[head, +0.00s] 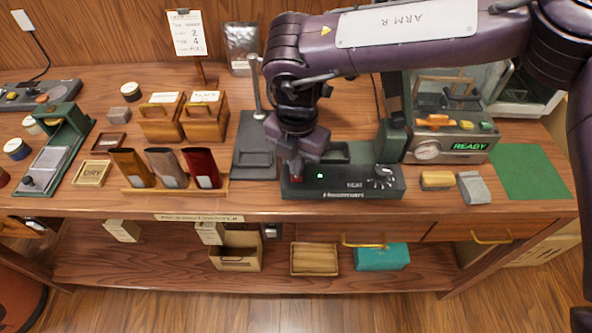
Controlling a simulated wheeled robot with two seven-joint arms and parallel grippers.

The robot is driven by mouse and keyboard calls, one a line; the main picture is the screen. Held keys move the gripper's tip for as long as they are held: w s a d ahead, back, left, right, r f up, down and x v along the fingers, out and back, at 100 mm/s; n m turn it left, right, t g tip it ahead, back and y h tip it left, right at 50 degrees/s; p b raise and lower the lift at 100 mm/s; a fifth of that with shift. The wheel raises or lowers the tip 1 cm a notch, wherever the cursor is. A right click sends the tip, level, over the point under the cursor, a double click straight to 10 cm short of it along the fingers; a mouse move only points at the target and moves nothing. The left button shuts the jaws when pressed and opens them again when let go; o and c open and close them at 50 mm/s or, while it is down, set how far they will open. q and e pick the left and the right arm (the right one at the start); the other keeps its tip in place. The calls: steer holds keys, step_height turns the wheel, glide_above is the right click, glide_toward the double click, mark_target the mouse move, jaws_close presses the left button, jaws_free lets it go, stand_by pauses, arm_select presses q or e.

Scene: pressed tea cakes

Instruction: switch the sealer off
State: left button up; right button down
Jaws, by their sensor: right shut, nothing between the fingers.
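The sealer (345,193) is a low dark unit at the front edge of the counter, with a HEAT label and a dial (382,176) at its right. My right gripper (297,172) is shut and empty, pointing down at this red part. I cannot tell whether the fingertips touch it, and the gripper partly hides the sealer's left end. My left gripper is out of view.
A machine with a lit READY display (470,146) stands behind right, beside a green mat (530,172). A tan block (436,180) and a grey block (472,187) lie right of the sealer. A stand of pouches (165,168) is at left. My right arm crosses above the counter.

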steer(key=shift+f+b, duration=0.6)
steer(key=shift+f, duration=0.4)
stand_by(0.7)
steer(key=shift+s+r, duration=0.1)
steer(key=shift+r+p, duration=0.75)
steer(key=shift+r, duration=0.05)
steer(key=shift+r+p, duration=1.95)
steer(key=shift+r, duration=0.75)
steer(key=shift+f, duration=0.1)
